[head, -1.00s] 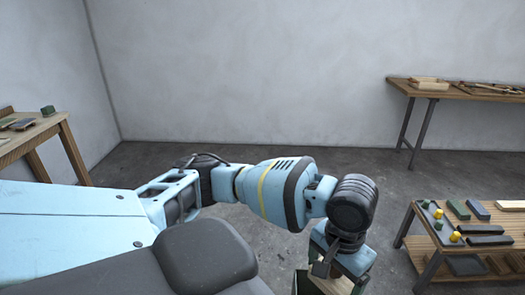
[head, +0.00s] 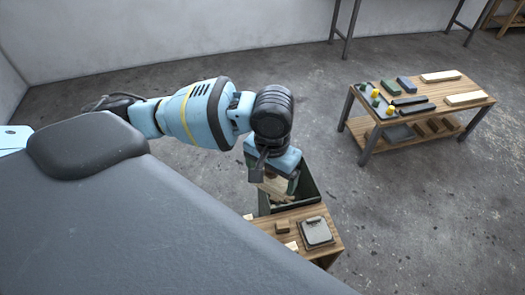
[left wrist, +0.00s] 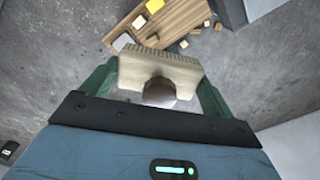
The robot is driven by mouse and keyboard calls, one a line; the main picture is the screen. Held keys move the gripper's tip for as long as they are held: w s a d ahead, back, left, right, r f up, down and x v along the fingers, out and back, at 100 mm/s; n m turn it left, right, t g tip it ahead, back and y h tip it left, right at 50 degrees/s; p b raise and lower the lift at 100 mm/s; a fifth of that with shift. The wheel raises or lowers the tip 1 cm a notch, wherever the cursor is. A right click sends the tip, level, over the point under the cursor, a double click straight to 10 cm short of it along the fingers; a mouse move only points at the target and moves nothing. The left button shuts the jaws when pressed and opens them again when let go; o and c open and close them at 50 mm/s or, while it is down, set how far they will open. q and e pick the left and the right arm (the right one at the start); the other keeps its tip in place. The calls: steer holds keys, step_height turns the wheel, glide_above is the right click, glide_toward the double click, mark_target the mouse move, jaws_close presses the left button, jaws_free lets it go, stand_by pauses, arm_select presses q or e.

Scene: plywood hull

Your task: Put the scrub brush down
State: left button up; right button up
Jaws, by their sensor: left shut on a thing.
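The scrub brush is a pale wooden block with a bristle edge and a round brown knob. In the left wrist view the brush (left wrist: 185,70) lies between the two green fingers of my left gripper (left wrist: 160,78), which is shut on it. In the head view my left gripper (head: 275,180) points down at the near side of a dark green box, with the pale brush (head: 272,188) partly hidden by the fingers. I cannot tell the brush's exact height. My right gripper is not in view.
The dark green open box (head: 308,190) stands behind a small wooden table (head: 325,255) bearing a grey-topped item (head: 317,232) and wooden blocks (head: 283,227). A two-level wooden bench (head: 455,88) with several blocks stands at right. Floor between is clear.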

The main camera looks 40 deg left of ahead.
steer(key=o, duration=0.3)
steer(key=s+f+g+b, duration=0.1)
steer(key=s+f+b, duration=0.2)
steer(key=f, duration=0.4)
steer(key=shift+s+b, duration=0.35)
steer(key=shift+b, duration=0.55)
arm_select(q)
steer(key=a+f+b, duration=0.2)
steer(key=f, duration=1.4)
steer(key=w+a+f+b, duration=0.1)
steer(key=a+f+b, duration=0.1)
steer(key=f, duration=1.3)
steer(key=shift+w+a+f+n+b, duration=0.25)
steer(key=shift+a+f+n+b, duration=0.1)
steer(key=shift+b, duration=0.2)
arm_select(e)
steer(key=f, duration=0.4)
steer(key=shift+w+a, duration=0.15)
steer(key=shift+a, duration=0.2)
